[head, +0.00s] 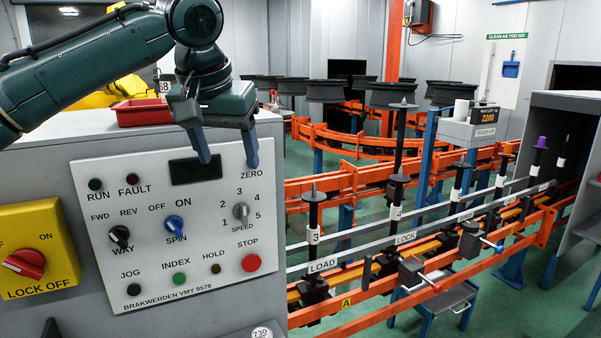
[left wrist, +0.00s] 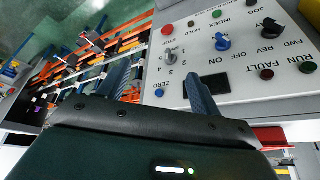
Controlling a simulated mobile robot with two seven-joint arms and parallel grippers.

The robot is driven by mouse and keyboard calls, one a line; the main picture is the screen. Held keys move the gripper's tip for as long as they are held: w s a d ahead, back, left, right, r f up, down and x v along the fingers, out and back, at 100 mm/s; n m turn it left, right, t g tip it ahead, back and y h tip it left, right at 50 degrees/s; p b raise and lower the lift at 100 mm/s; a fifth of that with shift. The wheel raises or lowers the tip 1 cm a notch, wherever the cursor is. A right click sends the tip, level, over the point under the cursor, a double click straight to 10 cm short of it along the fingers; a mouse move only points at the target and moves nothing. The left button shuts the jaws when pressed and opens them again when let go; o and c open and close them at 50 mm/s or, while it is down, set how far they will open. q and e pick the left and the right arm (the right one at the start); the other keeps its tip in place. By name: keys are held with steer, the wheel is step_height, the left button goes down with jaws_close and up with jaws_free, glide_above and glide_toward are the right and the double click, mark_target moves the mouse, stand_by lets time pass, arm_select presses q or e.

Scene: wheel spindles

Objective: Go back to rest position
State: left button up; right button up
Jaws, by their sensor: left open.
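My left gripper (head: 226,158) is open and empty, with its two blue fingers pointing down in front of the top of the white control panel (head: 150,245). The fingertips (left wrist: 158,85) also show in the left wrist view, spread apart over the panel edge. My left arm comes in from the upper left. My right gripper is in neither view.
A red tray (head: 142,112) sits on top of the console. A yellow lock-off box (head: 30,250) is at the left. Orange conveyor rails (head: 400,300) with several upright spindles run at the right. A grey cabinet (head: 566,105) stands at the far right. Green floor shows between.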

arm_select(q)
steer(key=s+d+f+m+h, duration=0.15)
steer(key=d+f, duration=0.35)
steer(key=f, duration=0.7)
steer(key=d+f+m+h, duration=0.1)
steer(key=d+f+h, duration=0.25)
steer(key=f, duration=0.75)
steer(key=s+d+f+m+h, duration=0.15)
steer(key=d+f, duration=0.35)
steer(key=f, duration=0.7)
steer(key=s+a+f+n+t, duration=0.2)
steer(key=s+a+f, duration=0.15)
steer(key=f, duration=0.25)
steer(key=s+a+f+n+t, duration=0.1)
steer(key=s+a+f+t, duration=0.1)
steer(key=s+f, duration=0.35)
steer(key=s+a+f+t+y, duration=0.1)
steer(key=s+a+f+y, duration=0.3)
steer(key=s+a+f, duration=0.5)
steer(key=s+a, duration=0.3)
steer(key=s, duration=0.1)
steer(key=shift+a+n+y, duration=0.3)
steer(key=shift+n+y, duration=0.05)
steer(key=shift+n, duration=0.05)
